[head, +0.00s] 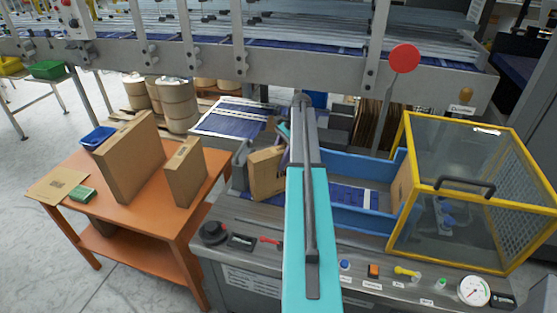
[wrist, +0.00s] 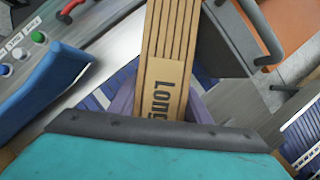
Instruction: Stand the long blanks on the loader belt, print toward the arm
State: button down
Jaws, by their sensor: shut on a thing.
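A brown cardboard bundle of long blanks (head: 265,173) stands slightly tilted at the left end of the loader belt (head: 349,196). My gripper (wrist: 160,106) is shut on it, with purple fingers on both sides. In the wrist view the blanks (wrist: 166,78) show dark lengthwise lines and the print "Long". My teal arm hides part of the bundle and belt in the head view; whether the bundle's bottom touches the belt I cannot tell. Two more cardboard bundles, a large one (head: 130,158) and a smaller one (head: 186,172), stand on the orange table (head: 150,202).
Blue side walls (head: 345,219) edge the belt. A yellow-framed mesh guard (head: 470,190) stands at its right end, with a brown board (head: 399,188) beside it. A blue tray (head: 97,137), a flat cardboard sheet (head: 58,185) and a green box (head: 83,195) lie on the table.

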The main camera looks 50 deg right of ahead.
jog(key=shift+f, duration=0.1)
jog(key=c, duration=1)
grip_release()
jog(key=b+v, duration=0.3)
jog(key=v, duration=0.9)
jog(key=shift+a+b, duration=0.1)
jog(key=shift+b, duration=0.25)
